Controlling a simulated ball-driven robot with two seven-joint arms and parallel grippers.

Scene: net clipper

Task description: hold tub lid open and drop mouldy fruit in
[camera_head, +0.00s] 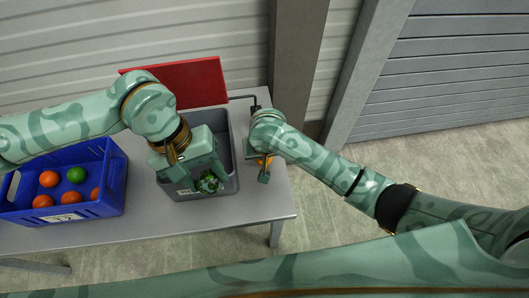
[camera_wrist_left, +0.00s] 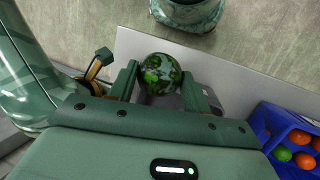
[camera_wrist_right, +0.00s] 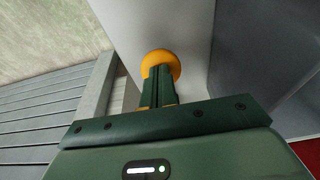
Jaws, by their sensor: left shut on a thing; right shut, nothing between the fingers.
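The grey tub (camera_head: 230,181) stands on the table with its red lid (camera_head: 190,82) tilted up behind it. My left gripper (camera_head: 203,186) is over the tub's front part, shut on a mouldy fruit (camera_head: 209,182), dark green and mottled. The mouldy fruit (camera_wrist_left: 160,74) shows between the fingers in the left wrist view. My right gripper (camera_head: 263,172) is at the tub's right side, shut and empty. Its fingertips meet a round orange knob (camera_wrist_right: 160,60) in the right wrist view; whether they touch or press it I cannot tell. The tub's floor is mostly hidden by my left arm.
A blue crate (camera_head: 108,195) stands left of the tub, holding several orange-red fruits (camera_head: 48,179) and a green one (camera_head: 76,175). A dark bent rod (camera_head: 243,98) sticks out by the tub's back right corner. The table's front strip (camera_head: 150,222) is clear.

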